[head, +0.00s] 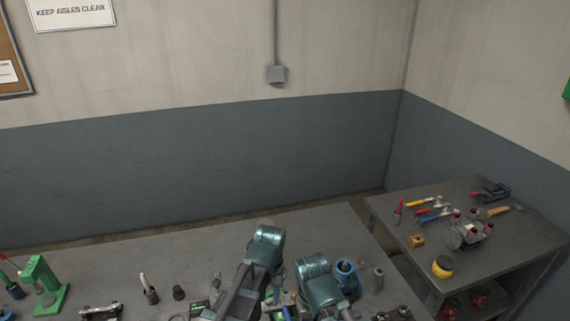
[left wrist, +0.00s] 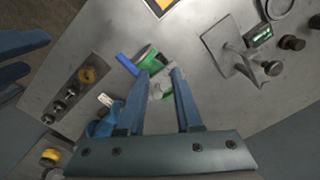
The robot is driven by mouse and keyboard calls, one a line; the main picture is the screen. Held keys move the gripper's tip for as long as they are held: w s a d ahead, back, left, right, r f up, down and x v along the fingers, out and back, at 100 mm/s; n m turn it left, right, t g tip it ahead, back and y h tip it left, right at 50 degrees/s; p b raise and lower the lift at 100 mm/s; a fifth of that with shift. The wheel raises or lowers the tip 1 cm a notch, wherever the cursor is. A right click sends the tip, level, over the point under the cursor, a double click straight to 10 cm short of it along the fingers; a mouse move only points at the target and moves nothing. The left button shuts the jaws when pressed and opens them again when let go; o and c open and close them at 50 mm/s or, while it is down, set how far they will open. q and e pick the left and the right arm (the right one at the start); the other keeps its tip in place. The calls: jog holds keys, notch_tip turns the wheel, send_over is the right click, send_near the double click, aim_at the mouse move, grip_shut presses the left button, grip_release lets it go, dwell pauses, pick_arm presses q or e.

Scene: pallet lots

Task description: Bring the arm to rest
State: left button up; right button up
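My left gripper (head: 283,303) shows low in the middle of the head view, partly hidden by the teal and dark links of my arm. In the left wrist view its two blue fingers (left wrist: 160,76) stand apart with nothing clearly held between them. Small green (left wrist: 148,56) and blue parts (left wrist: 126,64) lie on the bench past the fingertips. My right gripper (left wrist: 38,54) seems to be the pair of blue fingers at the left edge of the left wrist view. They stand apart and look empty. It is not seen in the head view.
The grey bench (head: 150,262) bears a green press (head: 42,285), a blue pot-like part (head: 346,275) and several small tools. A side table (head: 400,208) at the right holds hand tools and a yellow-topped can (head: 442,266). The bench's back strip is clear.

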pick_arm(q)
jog(key=s+f+b, duration=0.6)
jog(key=s+f, duration=0.2)
jog(key=shift+s+d+y, duration=0.35)
jog(key=shift+s+y, duration=0.05)
pick_arm(e)
notch_tip(320, 180, down, 8)
jog(key=shift+f, duration=0.15)
pick_arm(q)
jog(key=shift+f, duration=0.1)
dwell(0.8)
